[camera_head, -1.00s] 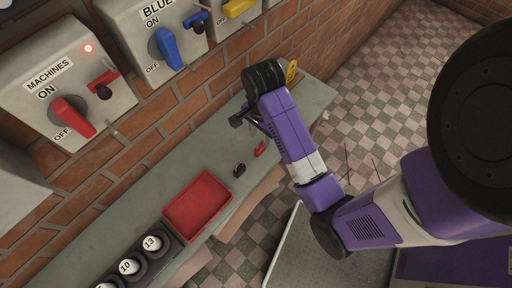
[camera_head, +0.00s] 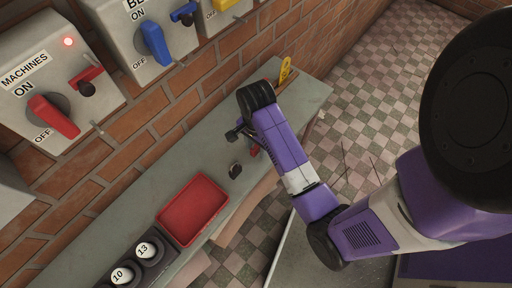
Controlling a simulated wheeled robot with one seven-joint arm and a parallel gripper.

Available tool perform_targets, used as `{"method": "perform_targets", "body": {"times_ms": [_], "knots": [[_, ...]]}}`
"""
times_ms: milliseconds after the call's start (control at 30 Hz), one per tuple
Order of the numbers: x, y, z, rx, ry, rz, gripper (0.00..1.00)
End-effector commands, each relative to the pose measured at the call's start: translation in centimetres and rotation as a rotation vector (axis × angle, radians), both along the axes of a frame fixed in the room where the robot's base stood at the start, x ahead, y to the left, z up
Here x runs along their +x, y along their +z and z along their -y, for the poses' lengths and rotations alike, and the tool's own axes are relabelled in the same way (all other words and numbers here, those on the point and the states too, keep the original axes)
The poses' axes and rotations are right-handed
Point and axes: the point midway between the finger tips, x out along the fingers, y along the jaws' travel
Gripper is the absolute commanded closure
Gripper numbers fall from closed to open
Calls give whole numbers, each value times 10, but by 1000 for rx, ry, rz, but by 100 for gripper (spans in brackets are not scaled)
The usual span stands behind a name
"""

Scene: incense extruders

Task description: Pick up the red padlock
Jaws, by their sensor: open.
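A small red item, which looks like the red padlock (camera_head: 254,151), lies on the grey-green bench (camera_head: 205,145). The arm and gripper partly cover it, so its outline is unclear. My gripper (camera_head: 236,133) is over the bench, just to the left of and above the red item in the picture. Its dark fingers are open, small in view, and nothing shows between them. I cannot tell how high they are above the bench, but they appear apart from the red item.
A small dark item (camera_head: 235,171) lies near the red one. A red tray (camera_head: 193,210) and numbered black holders (camera_head: 146,250) stand further left. Switch boxes (camera_head: 55,85) with coloured handles hang on the brick wall. A yellow-handled object (camera_head: 285,71) is at the bench's far end.

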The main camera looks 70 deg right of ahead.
Motion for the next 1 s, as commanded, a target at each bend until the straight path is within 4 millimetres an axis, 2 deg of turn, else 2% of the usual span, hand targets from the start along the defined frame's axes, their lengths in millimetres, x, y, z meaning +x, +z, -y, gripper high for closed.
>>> {"method": "perform_targets", "body": {"times_ms": [67,300,733,867,1000], "knots": [[0,0,0,0,0,0,56],[0,0,0,0,0,0,100],[1,5,1,-2,0,2,100],[1,21,1,-4,0,4,100],[2,51,1,-6,3,5,100]]}}
